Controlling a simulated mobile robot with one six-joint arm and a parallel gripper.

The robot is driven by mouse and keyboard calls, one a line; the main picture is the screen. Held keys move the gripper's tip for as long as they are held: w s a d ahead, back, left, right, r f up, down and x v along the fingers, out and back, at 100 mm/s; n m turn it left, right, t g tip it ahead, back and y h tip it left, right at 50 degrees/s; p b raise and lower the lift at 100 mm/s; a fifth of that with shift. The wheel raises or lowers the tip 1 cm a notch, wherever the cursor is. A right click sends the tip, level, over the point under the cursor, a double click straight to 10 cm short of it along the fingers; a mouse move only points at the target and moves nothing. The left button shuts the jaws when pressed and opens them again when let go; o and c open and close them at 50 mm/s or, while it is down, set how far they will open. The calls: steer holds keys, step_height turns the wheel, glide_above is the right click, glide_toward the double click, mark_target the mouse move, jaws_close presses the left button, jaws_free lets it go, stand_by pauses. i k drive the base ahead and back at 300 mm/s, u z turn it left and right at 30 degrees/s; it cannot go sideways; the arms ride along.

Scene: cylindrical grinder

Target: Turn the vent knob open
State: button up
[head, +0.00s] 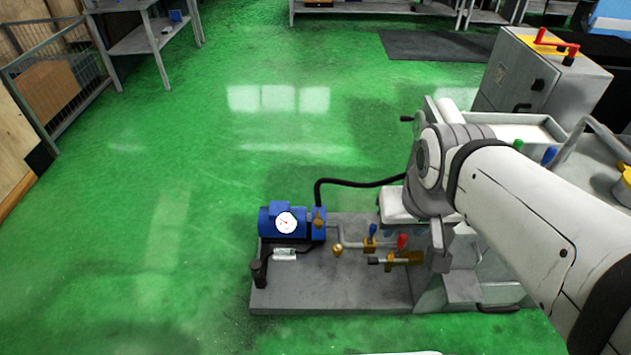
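A pump unit with a blue motor (268,222) and a white round gauge (286,222) stands on a grey base plate (310,290). Right of it, thin pipework carries a small brass knob (337,250), a blue-handled valve (370,243), a red handle (402,241) and a brass fitting with a dark stem (405,258). I cannot tell which of these is the vent knob. My white arm comes in from the right. What looks like my gripper (440,250) points down beside the brass fitting. Its fingers are too unclear to tell their opening or any contact.
A black hose (355,184) runs from the pump towards the machine behind my arm. A grey cabinet with a red handle (555,42) stands at the upper right. The green floor (200,200) left of the pump is clear. A wire-mesh cage (55,85) stands at the far left.

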mark_target(317, 222)
steer(key=i, duration=0.95)
steer(key=z, duration=0.05)
